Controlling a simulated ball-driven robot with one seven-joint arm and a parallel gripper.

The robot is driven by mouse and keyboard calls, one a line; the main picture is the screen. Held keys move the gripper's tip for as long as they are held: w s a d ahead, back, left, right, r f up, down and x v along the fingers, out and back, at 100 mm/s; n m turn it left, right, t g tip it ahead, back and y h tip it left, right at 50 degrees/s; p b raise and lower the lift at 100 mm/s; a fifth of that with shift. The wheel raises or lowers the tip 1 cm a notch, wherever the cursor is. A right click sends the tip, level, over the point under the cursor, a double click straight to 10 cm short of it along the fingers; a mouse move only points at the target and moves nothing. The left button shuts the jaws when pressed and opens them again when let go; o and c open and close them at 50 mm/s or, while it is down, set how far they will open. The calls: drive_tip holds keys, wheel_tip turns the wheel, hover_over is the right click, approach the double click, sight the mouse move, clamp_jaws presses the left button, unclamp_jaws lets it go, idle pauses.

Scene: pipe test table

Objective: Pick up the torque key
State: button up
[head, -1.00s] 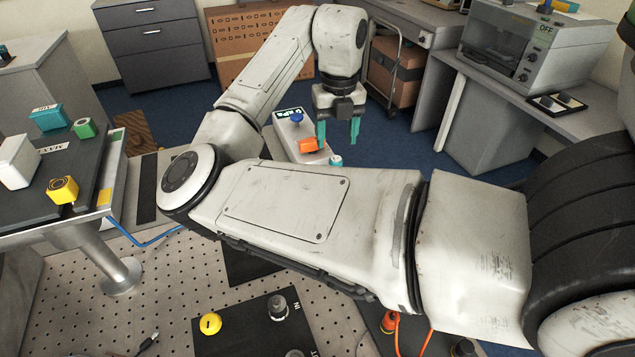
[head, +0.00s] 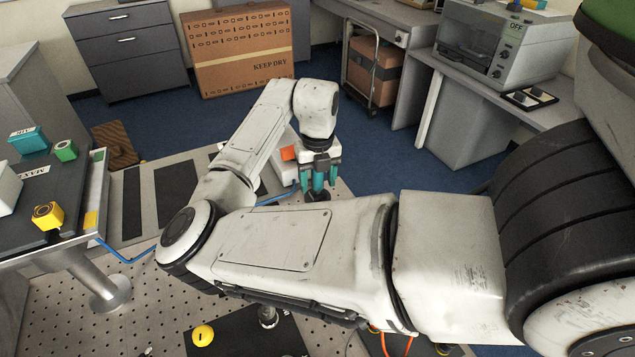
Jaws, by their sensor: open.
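My gripper (head: 319,186) points down at the far side of the perforated table, its teal fingers apart. A small dark round object (head: 317,196) shows just below and between the fingertips. I cannot tell whether it is the torque key, or whether the fingers touch it. No other thing in view can be clearly named as the torque key. My arm hides much of the table's middle.
A pale box with an orange part (head: 288,153) stands just left of my gripper, partly hidden by my arm. A yellow knob (head: 203,335) and a grey knob (head: 268,317) are on a dark plate at the front. A raised bench (head: 60,205) with coloured blocks is at left.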

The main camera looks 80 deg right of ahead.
clamp_jaws()
idle(0.5)
drive_tip(key=shift+r, duration=0.1)
drive_tip(key=shift+r+b, duration=0.4)
drive_tip(key=shift+r, duration=0.1)
drive_tip(key=s+a+r+b, duration=0.2)
drive_tip(key=s+r, duration=0.9)
drive_tip(key=s, duration=0.3)
drive_tip(key=shift+r, duration=0.4)
